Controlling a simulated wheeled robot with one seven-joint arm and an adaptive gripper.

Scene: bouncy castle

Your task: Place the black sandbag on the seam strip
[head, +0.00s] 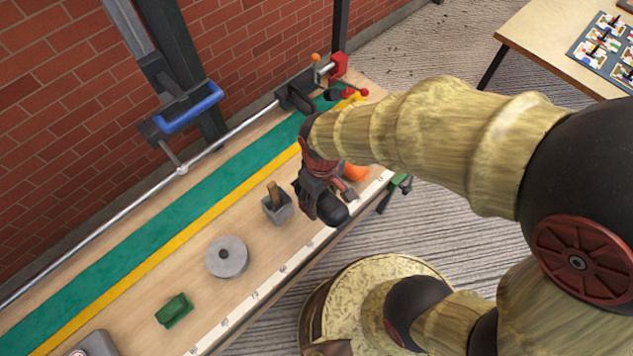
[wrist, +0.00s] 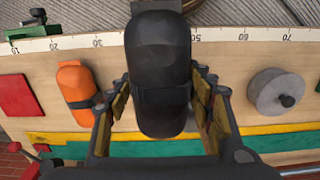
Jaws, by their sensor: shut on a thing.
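The black sandbag (wrist: 158,70) is between the fingers of my gripper (wrist: 160,110), which is shut on it. It hangs over the bench's near side in the head view (head: 332,212), where my gripper (head: 322,192) partly hides it. A long green strip (head: 150,238) runs along the bench with a yellow strip (head: 160,256) beside it. I cannot tell which of these is called the seam strip.
An orange bag (head: 356,173) lies right of my gripper. A grey block with a wooden handle (head: 279,209), a round grey weight (head: 227,257) and a green object (head: 174,310) stand along the bench. A metal rod (head: 135,208) and red clamp (head: 340,66) line the far side.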

